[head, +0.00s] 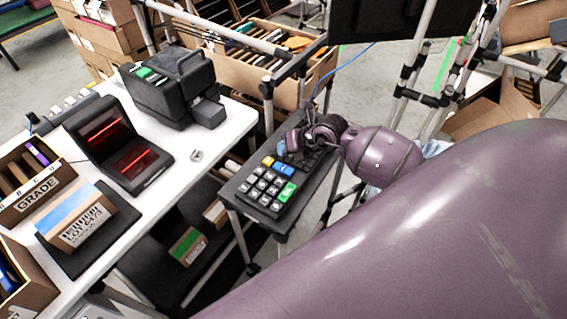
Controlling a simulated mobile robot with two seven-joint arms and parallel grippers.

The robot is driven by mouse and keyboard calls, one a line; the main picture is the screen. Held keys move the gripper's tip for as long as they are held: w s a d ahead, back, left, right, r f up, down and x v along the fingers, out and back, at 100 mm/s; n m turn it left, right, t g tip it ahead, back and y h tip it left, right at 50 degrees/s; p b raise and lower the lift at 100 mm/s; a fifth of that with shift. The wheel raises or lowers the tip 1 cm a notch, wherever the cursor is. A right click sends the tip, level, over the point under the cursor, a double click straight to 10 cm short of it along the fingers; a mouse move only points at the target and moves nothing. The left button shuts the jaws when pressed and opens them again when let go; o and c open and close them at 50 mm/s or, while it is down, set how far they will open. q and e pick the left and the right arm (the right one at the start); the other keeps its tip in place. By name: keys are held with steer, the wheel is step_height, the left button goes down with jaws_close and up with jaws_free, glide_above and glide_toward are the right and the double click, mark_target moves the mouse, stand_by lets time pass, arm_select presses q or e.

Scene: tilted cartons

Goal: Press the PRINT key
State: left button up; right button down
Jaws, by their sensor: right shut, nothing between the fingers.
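A black keypad (265,190) lies on a small dark stand (240,222) in the middle of the head view. It has several grey keys, a yellow key (268,161), a blue key (284,169) and a larger green key (287,193). The key labels are too small to read, so I cannot tell which is PRINT. My right gripper (287,147) is shut and empty. It is at the far end of the keypad, just beyond the blue key, and hides part of that end. I cannot tell whether it touches anything. My left gripper is not in view.
A white table (200,155) at left holds a black printer (172,92), a scanner with red lines (118,145), a carton on a dark pad (75,220) and a GRADE box (35,190). A dark monitor (400,15) and metal posts stand behind the keypad.

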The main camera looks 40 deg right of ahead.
mark_target(285, 167)
steer(key=shift+f+b, duration=1.05)
steer(key=shift+f, duration=1.05)
stand_by(0.4)
steer(key=shift+f, duration=0.35)
